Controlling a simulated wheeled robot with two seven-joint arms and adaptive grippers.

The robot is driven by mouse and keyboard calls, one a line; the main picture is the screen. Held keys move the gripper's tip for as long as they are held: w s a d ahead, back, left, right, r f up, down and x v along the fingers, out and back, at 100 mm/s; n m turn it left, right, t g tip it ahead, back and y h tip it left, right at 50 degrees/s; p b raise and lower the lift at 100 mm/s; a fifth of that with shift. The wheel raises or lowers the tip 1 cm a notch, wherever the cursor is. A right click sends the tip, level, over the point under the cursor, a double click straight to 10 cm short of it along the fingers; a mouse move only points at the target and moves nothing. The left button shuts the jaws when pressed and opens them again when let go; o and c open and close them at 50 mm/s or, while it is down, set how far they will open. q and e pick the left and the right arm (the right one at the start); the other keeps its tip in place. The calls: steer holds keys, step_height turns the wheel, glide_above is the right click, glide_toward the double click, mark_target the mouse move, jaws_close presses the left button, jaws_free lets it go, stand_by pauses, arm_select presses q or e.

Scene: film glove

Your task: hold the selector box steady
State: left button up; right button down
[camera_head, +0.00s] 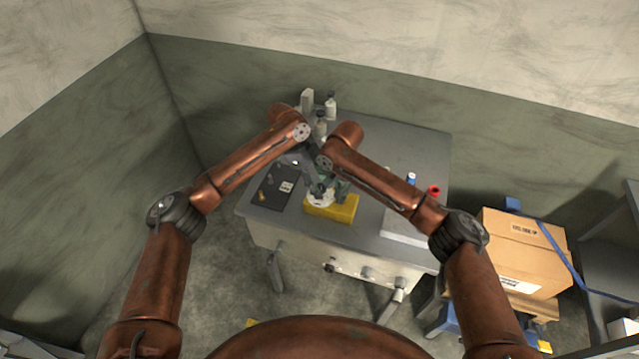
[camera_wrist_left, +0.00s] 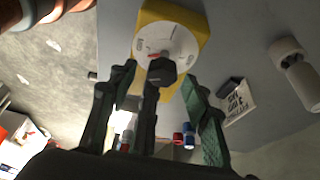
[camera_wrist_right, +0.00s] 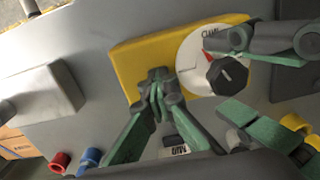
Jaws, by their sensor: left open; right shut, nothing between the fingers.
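The selector box is a yellow block (camera_head: 335,211) near the table's front edge, also in the left wrist view (camera_wrist_left: 196,20) and the right wrist view (camera_wrist_right: 130,62). Its face carries a white dial with a red pointer and a dark knob (camera_wrist_right: 227,76). My left gripper (camera_head: 319,189) is open at the dial side; in the right wrist view its fingers lie on either side of the knob, and contact is unclear. My right gripper (camera_wrist_right: 157,82) is shut and empty, its tips over the yellow face beside the dial. Whether they touch it is unclear.
A dark mat (camera_head: 272,196) with small items lies left of the box. Pale bottles (camera_head: 330,105) stand at the back. A white block (camera_head: 398,232), a red item (camera_head: 434,190) and a blue item (camera_head: 411,178) are to the right. A cardboard box (camera_head: 520,250) stands beyond the table (camera_head: 425,145).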

arm_select(q)
steer(key=shift+c, duration=0.6)
steer(key=c, duration=1)
steer(key=shift+c, duration=0.2)
steer(key=shift+s+f+n, duration=0.1)
steer(key=shift+n, duration=0.3)
steer(key=shift+n+t, duration=0.4)
steer(key=shift+n, duration=0.2)
steer(key=n, duration=0.2)
steer(key=n+t, duration=0.1)
steer(key=n, duration=0.1)
steer(key=shift+s+d+t, duration=0.1)
steer(key=shift+s+t, duration=0.05)
steer(key=shift+t, duration=0.15)
steer(key=shift+n+t+y, duration=0.3)
steer(key=shift+n+t, duration=0.1)
steer(key=shift+n, duration=0.8)
steer(key=shift+n+t+y, duration=0.3)
steer(key=shift+n+t, duration=0.1)
steer(key=shift+n, duration=0.8)
